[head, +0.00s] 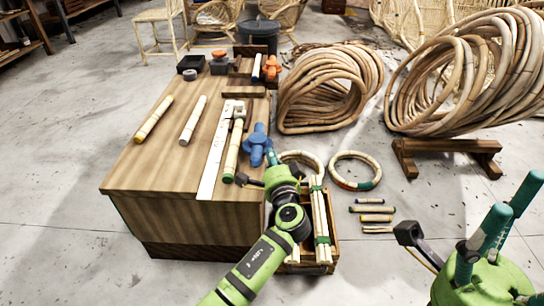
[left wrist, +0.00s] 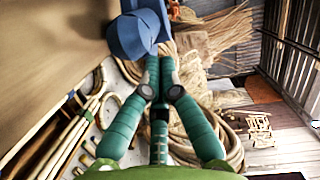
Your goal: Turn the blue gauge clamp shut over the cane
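The blue gauge clamp (head: 258,146) stands at the right edge of the workbench, to the right of a pale cane (head: 232,160) with green bands. The cane lies beside a white measuring strip (head: 213,160). The clamp does not visibly lie over the cane. My left gripper (head: 271,157) is at the clamp's near right side. In the left wrist view its teal fingertips (left wrist: 160,62) are together, just below the blue clamp (left wrist: 138,34); nothing shows between them, and contact is unclear. My right gripper (head: 497,222) has spread, empty fingers at the lower right.
Two short canes (head: 193,120) lie on the left of the bench. Small black containers (head: 190,64) and an orange clamp (head: 270,68) are at its far end. A wooden crate (head: 333,250) of canes stands beside the bench. Cane coils (head: 330,88) lie on the floor behind.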

